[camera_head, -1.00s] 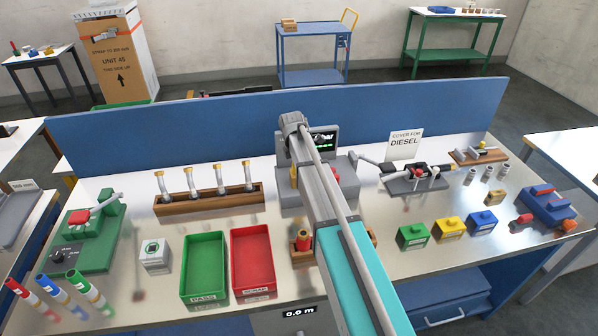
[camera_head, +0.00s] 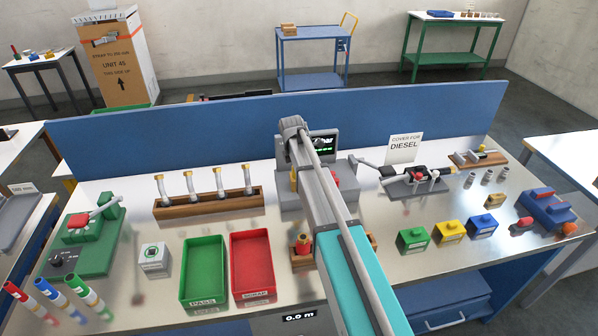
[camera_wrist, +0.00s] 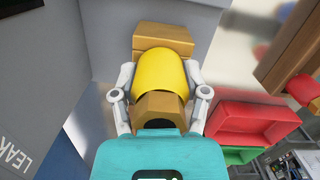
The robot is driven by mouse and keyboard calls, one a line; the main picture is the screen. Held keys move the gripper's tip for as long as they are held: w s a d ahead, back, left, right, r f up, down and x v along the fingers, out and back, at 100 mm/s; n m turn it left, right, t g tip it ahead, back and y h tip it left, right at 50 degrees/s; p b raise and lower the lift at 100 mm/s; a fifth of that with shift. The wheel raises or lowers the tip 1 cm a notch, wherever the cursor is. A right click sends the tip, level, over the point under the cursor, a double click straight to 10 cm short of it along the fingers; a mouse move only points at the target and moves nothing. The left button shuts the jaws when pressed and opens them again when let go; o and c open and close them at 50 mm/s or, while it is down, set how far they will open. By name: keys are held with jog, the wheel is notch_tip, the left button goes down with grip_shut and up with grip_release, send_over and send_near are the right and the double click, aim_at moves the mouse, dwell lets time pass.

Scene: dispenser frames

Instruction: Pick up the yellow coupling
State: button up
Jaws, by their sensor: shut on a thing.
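The yellow coupling (camera_wrist: 160,76) fills the middle of the wrist view, a rounded yellow body with a brass-coloured hex end below it. My gripper (camera_wrist: 159,95) is shut on it, with one grey finger on each side. A brass-coloured block (camera_wrist: 163,40) shows just beyond the coupling; I cannot tell whether they touch. In the head view my arm covers the gripper, and only a small yellow patch shows left of the arm, in front of the grey test unit (camera_head: 290,203).
The red tray (camera_head: 252,262) and the green tray (camera_head: 204,270) lie left of my arm. A wooden rack (camera_head: 208,203) with several hoses stands behind them. Green, yellow and blue boxes (camera_head: 448,231) stand to the right. A blue panel (camera_head: 150,135) closes the bench's back.

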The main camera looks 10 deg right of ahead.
grip_shut()
jog(key=shift+r, duration=0.1)
jog(key=shift+r+p, duration=0.9)
jog(key=shift+p, duration=0.15)
jog(key=s+r+p, duration=1.1)
jog(key=s, duration=0.3)
jog(key=shift+r, duration=0.15)
jog(key=shift+r+p, duration=2.45)
jog(key=shift+p, duration=0.15)
jog(key=shift+r, duration=0.1)
